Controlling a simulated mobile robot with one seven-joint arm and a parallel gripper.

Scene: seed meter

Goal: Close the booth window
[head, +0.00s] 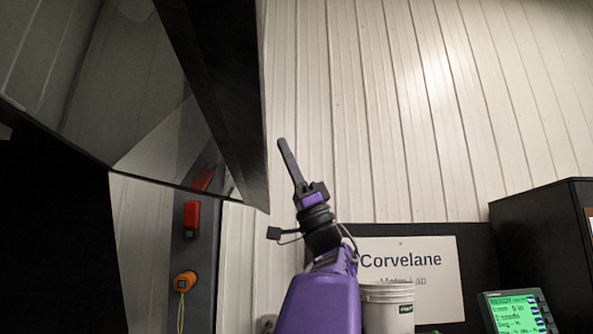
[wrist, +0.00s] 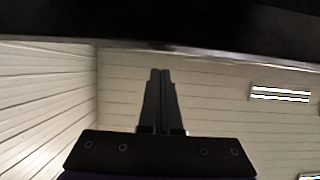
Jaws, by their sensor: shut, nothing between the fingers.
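The booth window (head: 130,95) is a tinted see-through pane with a thick dark frame (head: 215,90), at the upper left of the head view. It stands swung out at a tilt, with a dark opening (head: 55,230) below it. My gripper (head: 283,143) points up, just right of the frame's lower right corner, with a small gap between them in the picture. In the wrist view my gripper's fingers (wrist: 160,72) are together and empty. A dark edge (wrist: 160,48) crosses above the fingertips there, probably the window frame; I cannot tell whether they touch.
A grey post (head: 200,260) with a red box (head: 191,217) and an orange knob (head: 185,281) stands below the window. A white bucket (head: 387,308), a Corvelane sign (head: 430,280), a green-lit display (head: 517,312) and a dark cabinet (head: 545,245) are at the lower right.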

